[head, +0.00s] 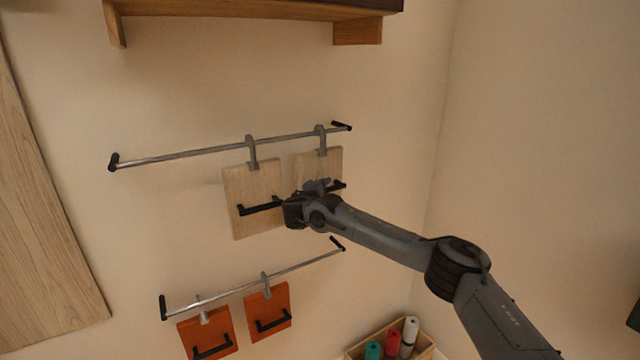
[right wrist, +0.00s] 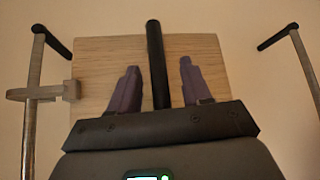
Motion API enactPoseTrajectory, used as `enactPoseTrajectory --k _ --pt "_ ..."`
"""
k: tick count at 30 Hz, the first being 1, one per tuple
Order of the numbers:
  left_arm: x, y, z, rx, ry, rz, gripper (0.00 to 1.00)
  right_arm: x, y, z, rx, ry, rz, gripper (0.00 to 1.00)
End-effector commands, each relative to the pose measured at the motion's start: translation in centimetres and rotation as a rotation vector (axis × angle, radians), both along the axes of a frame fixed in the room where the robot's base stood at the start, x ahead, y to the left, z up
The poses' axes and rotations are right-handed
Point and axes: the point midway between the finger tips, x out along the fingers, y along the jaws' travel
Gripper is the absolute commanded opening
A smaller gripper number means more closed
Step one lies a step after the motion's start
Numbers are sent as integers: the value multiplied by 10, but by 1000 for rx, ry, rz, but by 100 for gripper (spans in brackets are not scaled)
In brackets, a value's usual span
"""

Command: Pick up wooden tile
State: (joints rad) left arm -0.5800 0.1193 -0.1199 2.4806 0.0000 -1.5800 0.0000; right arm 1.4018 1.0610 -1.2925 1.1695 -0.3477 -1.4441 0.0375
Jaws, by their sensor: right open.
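Two pale wooden tiles hang by grey hooks from the upper metal rail in the head view: a left tile (head: 250,190) and a right tile (head: 330,160), each with a black bar handle. My right gripper (head: 305,200) is in front of the right tile and hides part of it and its handle. In the right wrist view, one wooden tile (right wrist: 205,50) fills the middle. Its black handle (right wrist: 156,60) runs between the two purple fingers of my open right gripper (right wrist: 160,68), with gaps on both sides. Finger depth relative to the handle is unclear. My left gripper is not in view.
The upper rail (head: 190,153) and the lower rail (head: 310,262) stand off the wall. Two orange tiles (head: 207,332) hang from the lower rail. A wooden shelf (head: 250,8) is above. A box with coloured rolls (head: 392,342) is low right, near the wall corner.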

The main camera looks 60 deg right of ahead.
Motion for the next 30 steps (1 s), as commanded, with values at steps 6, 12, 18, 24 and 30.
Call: enactPoseTrajectory --k 6,12,18,24,30 --pt "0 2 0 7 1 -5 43 0 0 0 0 0 0 25" --pt "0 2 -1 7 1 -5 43 0 1 0 0 0 0 0" --pt "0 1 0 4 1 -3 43 0 1 1 1 -3 0 0" --pt "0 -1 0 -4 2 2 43 0 1 1 1 -3 0 0" --pt "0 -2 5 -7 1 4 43 0 0 8 1 -3 0 0"
